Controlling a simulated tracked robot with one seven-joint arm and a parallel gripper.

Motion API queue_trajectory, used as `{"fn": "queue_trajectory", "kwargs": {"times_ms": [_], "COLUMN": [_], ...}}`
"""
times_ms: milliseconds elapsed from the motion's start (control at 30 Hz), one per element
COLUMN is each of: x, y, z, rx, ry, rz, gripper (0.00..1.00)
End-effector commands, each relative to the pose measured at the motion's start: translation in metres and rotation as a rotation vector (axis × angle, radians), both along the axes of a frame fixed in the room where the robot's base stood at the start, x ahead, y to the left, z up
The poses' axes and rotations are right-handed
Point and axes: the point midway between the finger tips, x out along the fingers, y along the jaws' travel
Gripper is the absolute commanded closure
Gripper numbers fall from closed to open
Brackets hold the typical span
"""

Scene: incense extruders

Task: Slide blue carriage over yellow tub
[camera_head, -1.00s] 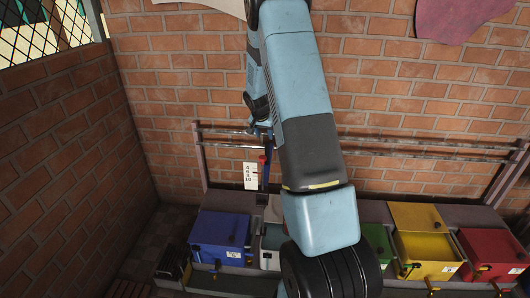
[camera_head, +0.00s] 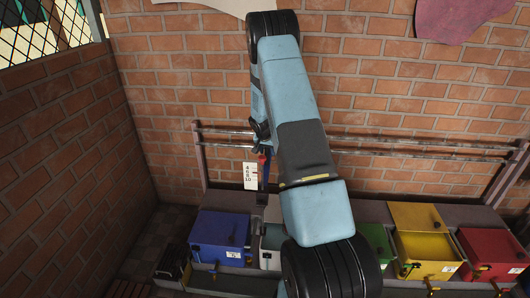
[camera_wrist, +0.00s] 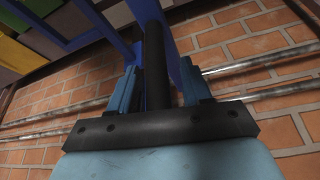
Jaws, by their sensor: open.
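The blue carriage (camera_head: 263,178) hangs from the wall rails at the left, with a red part near its top and a white number card beside it. Its blue frame also shows in the wrist view (camera_wrist: 190,78). The yellow tub (camera_head: 428,252) stands on the bench to the right, its yellow lid raised. My gripper (camera_wrist: 158,80) is open, with a dark upright bar (camera_wrist: 157,60) between its two blue fingers. Gaps show on both sides of the bar. In the head view my gripper is small and partly hidden behind my arm, close to the carriage top.
Two metal rails (camera_head: 400,147) run along the brick wall. A blue tub (camera_head: 219,237) stands left, a white tub (camera_head: 271,245) beside it, a green tub (camera_head: 376,240) partly behind my arm, and a red tub (camera_head: 490,252) at the far right.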

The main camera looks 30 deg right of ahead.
Motion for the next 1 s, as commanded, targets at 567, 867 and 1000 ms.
{"fn": "queue_trajectory", "kwargs": {"times_ms": [567,867,1000], "x": [0.0005,0.0009,0.0011], "y": [0.0005,0.0011,0.0012], "z": [-0.0012,-0.001,-0.001], "rx": [0.0,0.0,0.001], "ry": [0.0,0.0,-0.001], "rz": [0.0,0.001,0.002], "gripper": [0.78,1.0,1.0]}}
